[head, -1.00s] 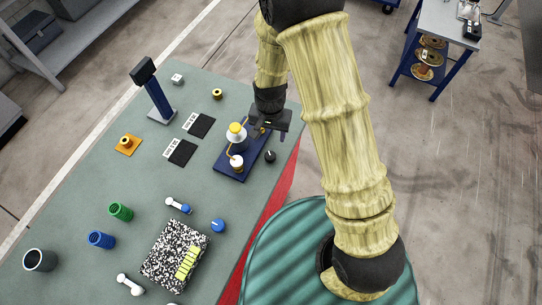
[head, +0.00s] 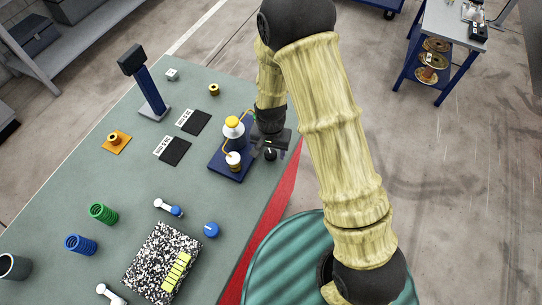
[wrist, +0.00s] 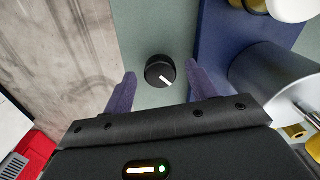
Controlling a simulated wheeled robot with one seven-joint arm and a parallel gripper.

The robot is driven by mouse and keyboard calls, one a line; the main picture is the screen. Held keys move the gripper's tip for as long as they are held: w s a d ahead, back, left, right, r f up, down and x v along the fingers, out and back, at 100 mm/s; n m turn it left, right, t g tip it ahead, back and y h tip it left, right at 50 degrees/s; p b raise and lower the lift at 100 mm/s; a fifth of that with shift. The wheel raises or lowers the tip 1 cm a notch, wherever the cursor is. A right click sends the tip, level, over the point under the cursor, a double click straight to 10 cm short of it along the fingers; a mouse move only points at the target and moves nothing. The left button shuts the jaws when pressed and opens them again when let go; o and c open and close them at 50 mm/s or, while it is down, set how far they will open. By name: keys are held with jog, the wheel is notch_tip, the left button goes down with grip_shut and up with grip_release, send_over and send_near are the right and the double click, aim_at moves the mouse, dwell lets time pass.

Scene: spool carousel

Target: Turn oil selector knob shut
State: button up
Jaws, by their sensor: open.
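A black round knob with a white pointer line (wrist: 160,71) sits on the green table top near its edge. In the wrist view it lies between and just beyond the fingertips of my gripper (wrist: 161,80), which is open and empty. The white line points toward the lower right in that view. In the head view the knob (head: 270,155) shows just below my gripper (head: 268,145), partly covered by it. The blue base with the oil unit (head: 233,172) stands beside the knob and carries a yellow-topped bottle (head: 233,127) and a small white-capped jar (head: 233,158).
The blue base edge and a grey cylinder (wrist: 270,78) are close to the right finger in the wrist view. Two black mats (head: 175,150), a blue knob (head: 211,229), springs and a speckled notebook (head: 150,265) lie farther along the table (head: 130,190).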

jog(key=shift+f+b, duration=0.3)
jog(key=shift+f, duration=0.45)
jog(key=c, duration=1)
jog(key=shift+o, duration=0.2)
jog(key=shift+n, duration=0.4)
jog(key=n+b, duration=0.1)
jog(key=n, duration=0.3)
jog(key=shift+r+n+b, duration=0.1)
jog(key=shift+n+b, duration=0.25)
jog(key=shift+n, duration=1.65)
